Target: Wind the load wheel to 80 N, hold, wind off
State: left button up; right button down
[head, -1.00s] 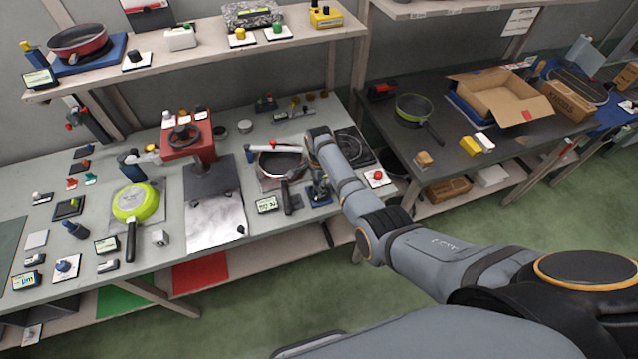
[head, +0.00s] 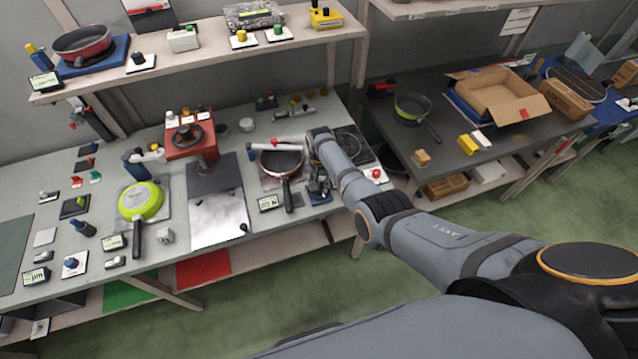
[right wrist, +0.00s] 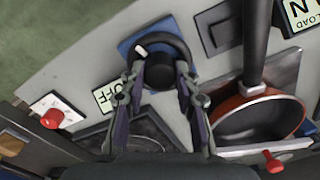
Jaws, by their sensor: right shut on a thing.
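The load wheel (right wrist: 172,46) is a black wheel with a white mark on a blue base, at the top middle of the right wrist view. My right gripper (right wrist: 158,74) is shut on it, one finger on each side. A load display (right wrist: 302,14) marked N is at the top right; it also shows in the head view (head: 268,203), its figure too small to read. A red pan (right wrist: 262,122) lies beside the wheel; it also shows in the head view (head: 276,163). In the head view, my right arm partly hides the wheel. My left gripper is out of view.
An OFF plate (right wrist: 106,96) and a red knob (right wrist: 51,119) are close to the right gripper. A lime pan (head: 140,202) and a red press (head: 190,143) stand to the left. A dark table (head: 450,135) with an open carton (head: 530,105) is at the right.

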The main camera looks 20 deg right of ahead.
jog(key=n, duration=0.3)
jog(key=shift+n, duration=0.4)
jog(key=n, duration=0.4)
jog(key=shift+n+p, duration=0.3)
jog(key=shift+p, duration=0.05)
jog(key=n, duration=1.2)
jog(key=shift+n, duration=0.3)
jog(key=n, duration=0.3)
jog(key=shift+n+p, duration=0.3)
jog(key=n, duration=0.3)
jog(key=shift+n, duration=2)
